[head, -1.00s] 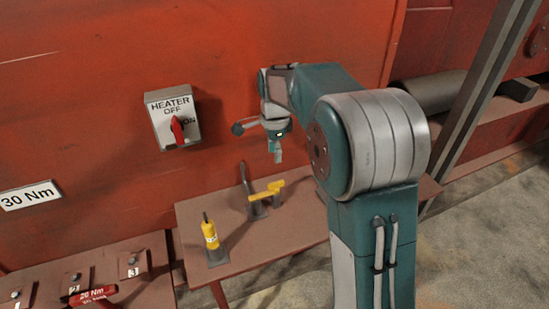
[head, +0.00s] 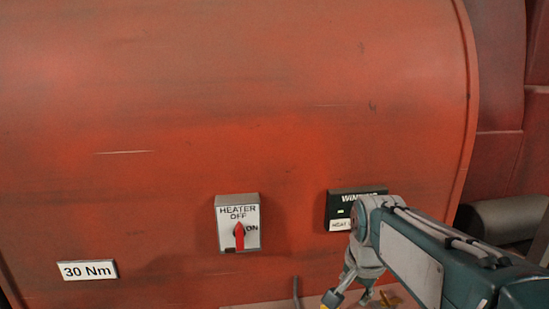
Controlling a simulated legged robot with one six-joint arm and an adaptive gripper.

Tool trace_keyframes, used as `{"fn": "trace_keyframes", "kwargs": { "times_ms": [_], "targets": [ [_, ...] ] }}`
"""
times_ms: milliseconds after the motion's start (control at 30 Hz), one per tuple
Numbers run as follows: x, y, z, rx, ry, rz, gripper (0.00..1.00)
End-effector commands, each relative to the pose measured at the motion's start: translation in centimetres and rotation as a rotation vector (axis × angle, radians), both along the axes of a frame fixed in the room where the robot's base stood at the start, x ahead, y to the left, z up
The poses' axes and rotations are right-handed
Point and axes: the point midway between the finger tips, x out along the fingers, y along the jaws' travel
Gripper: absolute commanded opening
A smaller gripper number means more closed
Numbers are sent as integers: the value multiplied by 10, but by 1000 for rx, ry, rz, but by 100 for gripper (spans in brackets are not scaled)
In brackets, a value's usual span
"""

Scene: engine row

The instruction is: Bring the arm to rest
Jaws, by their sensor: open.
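My arm enters the head view from the lower right. Its upper link slopes up to a pale joint, and the wrist hangs down from there. My gripper (head: 348,294) is at the bottom edge, with its finger parts spread apart and partly cut off by the frame. Nothing shows held between them. It is in front of the red housing (head: 200,80), below the dark winding heat panel (head: 340,207).
A heater switch box (head: 224,232) is on the housing, its red knob (head: 239,238) upright toward OFF. A 30 Nm label (head: 87,270) is at left. A table edge (head: 255,306) shows below.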

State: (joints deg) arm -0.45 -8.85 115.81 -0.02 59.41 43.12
Motion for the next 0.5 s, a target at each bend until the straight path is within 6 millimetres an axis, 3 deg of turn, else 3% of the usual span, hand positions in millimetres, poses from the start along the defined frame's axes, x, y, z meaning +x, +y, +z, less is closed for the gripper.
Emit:
{"fn": "trace_keyframes", "kwargs": {
  "times_ms": [233, 500],
  "targets": [
    [-73, -2, 8, -93, -115, 307, 47],
    [-135, -3, -6, -223, -217, 607, 47]
  ]
}}
